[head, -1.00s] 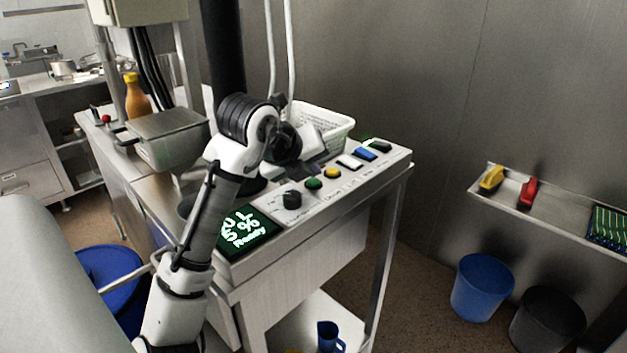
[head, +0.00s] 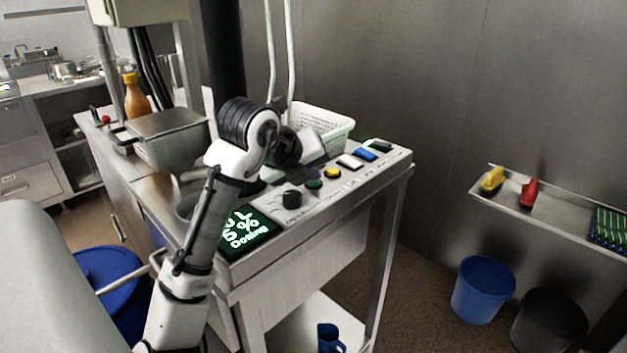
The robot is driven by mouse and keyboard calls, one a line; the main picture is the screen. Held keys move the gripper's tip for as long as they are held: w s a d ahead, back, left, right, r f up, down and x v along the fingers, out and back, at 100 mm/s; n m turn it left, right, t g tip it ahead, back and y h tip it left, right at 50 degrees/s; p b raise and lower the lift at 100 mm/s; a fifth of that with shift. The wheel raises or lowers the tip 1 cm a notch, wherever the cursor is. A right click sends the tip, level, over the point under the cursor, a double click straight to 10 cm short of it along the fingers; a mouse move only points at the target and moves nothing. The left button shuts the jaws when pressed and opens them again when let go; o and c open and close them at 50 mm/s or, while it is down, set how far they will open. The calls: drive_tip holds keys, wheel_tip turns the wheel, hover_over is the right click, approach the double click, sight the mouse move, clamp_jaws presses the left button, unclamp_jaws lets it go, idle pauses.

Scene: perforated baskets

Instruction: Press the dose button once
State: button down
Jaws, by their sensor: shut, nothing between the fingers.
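The control panel (head: 345,187) on the machine's top holds a row of buttons: green (head: 314,184), yellow (head: 332,172), white (head: 350,161), blue (head: 366,154) and a dark one (head: 382,146). The printed label near the green button seems to read "Dose", but it is small. My gripper (head: 301,176) is shut and empty, low over the panel just behind the green button. I cannot tell whether it touches the button; the button's top is partly hidden by the fingers.
A black knob (head: 291,198) stands in front of the green button. A white perforated basket (head: 328,122) stands behind my gripper. A lidded metal hopper (head: 170,138) is at the left. A wall shelf (head: 550,212) and two bins are at the right.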

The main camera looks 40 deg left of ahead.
sight(310, 186)
drive_tip(key=shift+r+p, duration=0.6)
drive_tip(key=shift+r, duration=0.25)
wheel_tip(310, 186, up, 5)
drive_tip(key=p, duration=0.3)
drive_tip(key=shift+p, duration=0.35)
idle(0.7)
